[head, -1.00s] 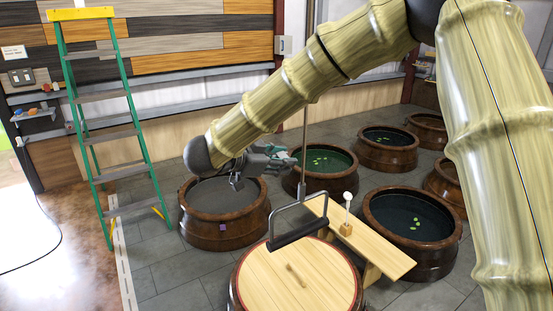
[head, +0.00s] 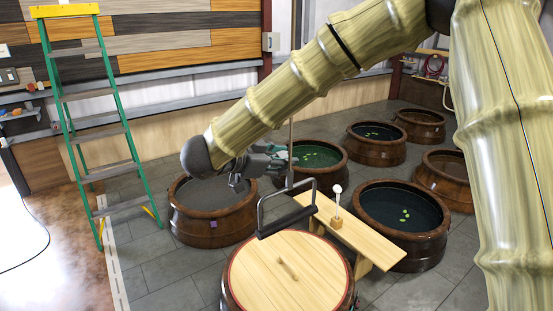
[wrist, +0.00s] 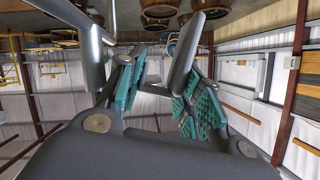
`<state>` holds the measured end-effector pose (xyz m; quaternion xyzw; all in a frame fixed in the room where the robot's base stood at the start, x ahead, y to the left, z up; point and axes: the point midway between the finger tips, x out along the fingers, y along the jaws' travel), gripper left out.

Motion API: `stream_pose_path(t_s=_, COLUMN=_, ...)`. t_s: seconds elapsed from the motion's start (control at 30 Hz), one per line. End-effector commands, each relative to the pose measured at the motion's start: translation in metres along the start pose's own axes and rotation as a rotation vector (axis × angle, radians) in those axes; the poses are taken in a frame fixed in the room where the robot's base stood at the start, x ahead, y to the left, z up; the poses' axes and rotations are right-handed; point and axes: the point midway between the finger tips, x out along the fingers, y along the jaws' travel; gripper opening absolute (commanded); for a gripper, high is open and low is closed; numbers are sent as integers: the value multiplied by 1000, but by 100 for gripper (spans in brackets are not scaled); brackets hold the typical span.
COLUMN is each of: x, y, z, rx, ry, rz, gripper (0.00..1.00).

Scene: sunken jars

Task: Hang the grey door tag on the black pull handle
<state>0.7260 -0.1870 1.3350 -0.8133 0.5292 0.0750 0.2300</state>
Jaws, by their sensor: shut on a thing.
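The black pull handle (head: 287,222) is a dark bar in a grey metal bail, hanging from a thin upright rod above a lidded barrel. My gripper (head: 282,158) is above and slightly left of the bar in the head view, its tip overlapping the rod. In the wrist view my gripper (wrist: 160,95) shows its teal-padded fingers, shut on a thin grey plate that looks like the grey door tag (wrist: 184,48). The tag cannot be made out in the head view. Grey metal tubing (wrist: 93,60) shows close beside the left finger. I see no contact between tag and handle.
The wooden lid (head: 275,270) lies under the handle. A plank bench (head: 350,230) with a white-knobbed peg (head: 337,205) stands to its right. Several brown tubs surround it, including one with dark water (head: 400,210). A green ladder (head: 105,130) stands left, with open floor nearby.

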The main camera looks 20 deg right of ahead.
Motion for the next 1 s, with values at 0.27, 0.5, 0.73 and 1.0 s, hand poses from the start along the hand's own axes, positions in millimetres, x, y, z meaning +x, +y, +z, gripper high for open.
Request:
stream_pose_path(t_s=0.27, x=-2, y=17, z=-3, rx=0, ry=0, rz=0, gripper=19)
stream_pose_path(t_s=0.5, x=-3, y=31, z=-6, rx=1, ry=-1, rz=-1, gripper=19)
stream_pose_path(t_s=0.73, x=-4, y=44, z=-9, rx=1, ry=0, rz=-1, gripper=19)
stream_pose_path(t_s=1.0, x=1, y=50, z=4, rx=0, ry=0, rz=-1, gripper=19)
